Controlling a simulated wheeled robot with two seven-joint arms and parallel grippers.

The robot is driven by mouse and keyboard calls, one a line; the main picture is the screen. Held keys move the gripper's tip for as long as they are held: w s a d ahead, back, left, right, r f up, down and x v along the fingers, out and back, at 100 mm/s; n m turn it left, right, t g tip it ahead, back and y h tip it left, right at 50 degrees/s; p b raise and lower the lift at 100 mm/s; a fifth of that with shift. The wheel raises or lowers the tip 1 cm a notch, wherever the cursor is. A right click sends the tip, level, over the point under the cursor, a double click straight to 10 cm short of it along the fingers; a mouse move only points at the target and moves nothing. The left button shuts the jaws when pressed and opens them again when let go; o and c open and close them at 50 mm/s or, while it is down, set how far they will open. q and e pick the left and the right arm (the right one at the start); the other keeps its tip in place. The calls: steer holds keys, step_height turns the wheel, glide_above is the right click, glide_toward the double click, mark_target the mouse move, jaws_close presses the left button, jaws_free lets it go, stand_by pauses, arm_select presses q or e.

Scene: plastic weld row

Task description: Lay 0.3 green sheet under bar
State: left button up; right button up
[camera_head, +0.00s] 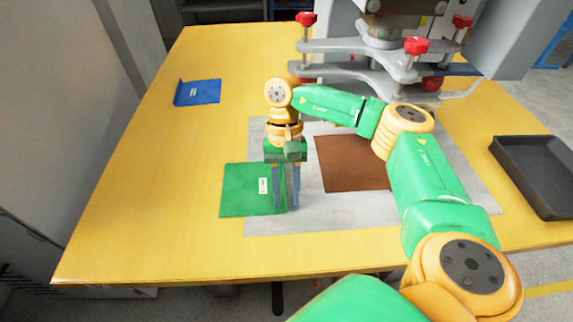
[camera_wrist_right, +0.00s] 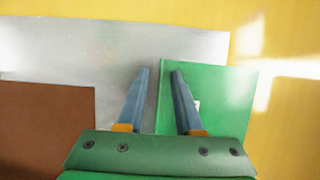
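The green sheet (camera_head: 240,203) lies at the left of the grey plate, partly over its left edge, with a small white label too small to read. It also shows in the right wrist view (camera_wrist_right: 215,90). My right gripper (camera_head: 286,203) points down at the sheet's right edge. Its two fingers (camera_wrist_right: 161,71) stand apart, with that edge between them in the picture; I cannot tell if they touch it. The grey machine with a bar and red knobs (camera_head: 380,50) stands at the back. My left gripper is not in view.
A brown sheet (camera_head: 350,163) lies on the grey plate (camera_head: 300,222), partly behind my right arm. A blue sheet (camera_head: 203,92) lies at the back left. A black tray (camera_head: 520,190) sits at the right. The yellow table (camera_head: 140,190) is clear on the left.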

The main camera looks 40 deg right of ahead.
steer(key=v, duration=0.6)
steer(key=shift+r, duration=0.3)
steer(key=p+v, duration=0.3)
steer(key=v, duration=0.2)
steer(key=shift+w+d+r, duration=0.1)
steer(key=shift+r, duration=0.25)
